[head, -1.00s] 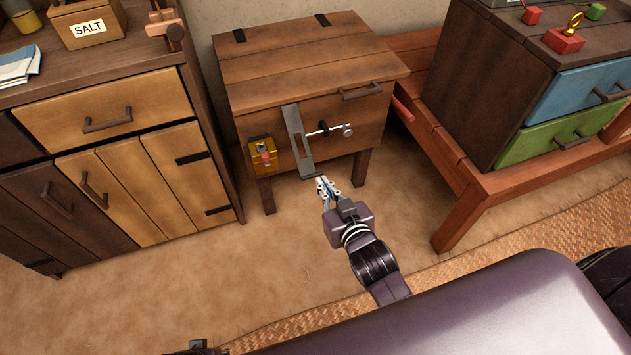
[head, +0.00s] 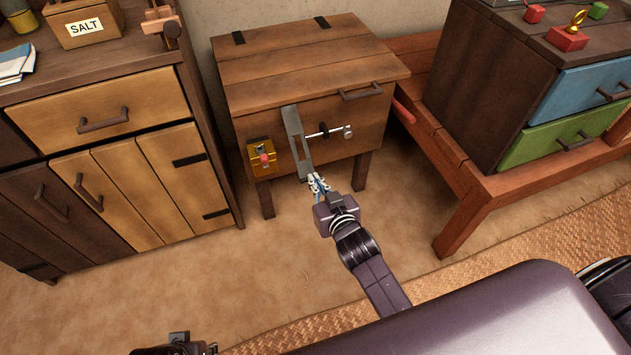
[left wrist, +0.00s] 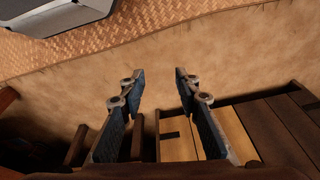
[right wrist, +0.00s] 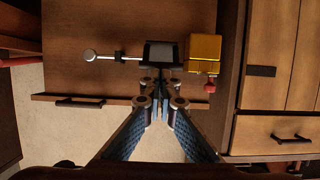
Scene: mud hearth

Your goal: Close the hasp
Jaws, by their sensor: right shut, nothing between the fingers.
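The hasp (head: 295,138) is a long grey metal strap hanging from the lid edge down the front of a wooden chest (head: 265,98). Its lower end is close to the chest front; I cannot tell whether it lies flat. In the right wrist view the hasp (right wrist: 160,53) shows as a dark plate. My right gripper (head: 315,180) is shut and empty at the strap's lower end, perhaps touching it. Its fingertips (right wrist: 163,99) also show in the right wrist view. My left gripper (left wrist: 158,73) is open and empty, above the floor, away from the chest.
A cabinet (head: 110,110) stands left, a red-brown bench (head: 458,195) right. Floor in front is clear.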

